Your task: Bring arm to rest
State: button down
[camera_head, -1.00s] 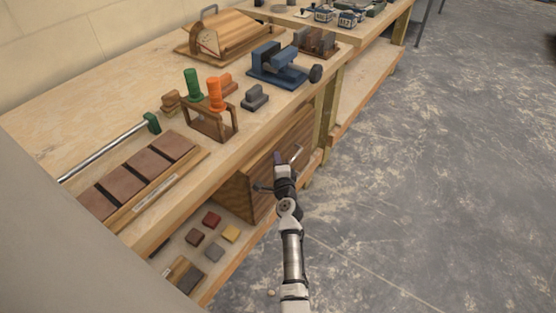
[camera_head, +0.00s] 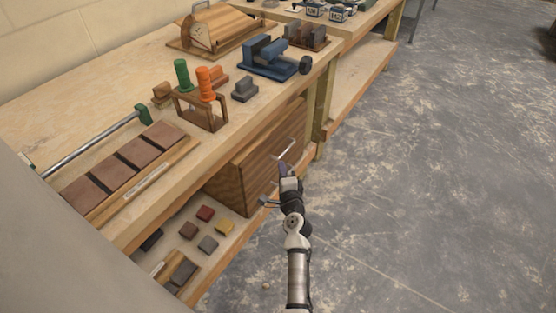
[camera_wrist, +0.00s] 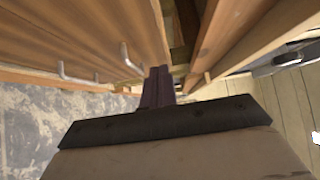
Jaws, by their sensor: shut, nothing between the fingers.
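My arm reaches forward from the lower middle of the head view, beside the workbench (camera_head: 130,228). My gripper (camera_head: 284,166) is at its far end, in front of the wooden drawer cabinet (camera_head: 236,186) under the bench top, near the metal handle (camera_head: 285,149). Whether it touches the handle cannot be told from the head view. In the wrist view, my gripper (camera_wrist: 157,72) shows its dark fingers together with nothing between them. The cabinet front (camera_wrist: 90,30) with its metal handles (camera_wrist: 75,74) lies to the left of the fingers there.
On the bench top stand a blue vise (camera_head: 272,58), a wooden rack (camera_head: 203,108) with green and orange handles, and a row of brown tiles (camera_head: 115,172). Small coloured blocks (camera_head: 206,213) lie on the lower shelf. The concrete floor (camera_head: 430,180) on the right is clear.

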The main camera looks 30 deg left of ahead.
jog(key=shift+v, duration=1.95)
jog(key=shift+w+d+r, duration=0.1)
jog(key=shift+w+d, duration=0.05)
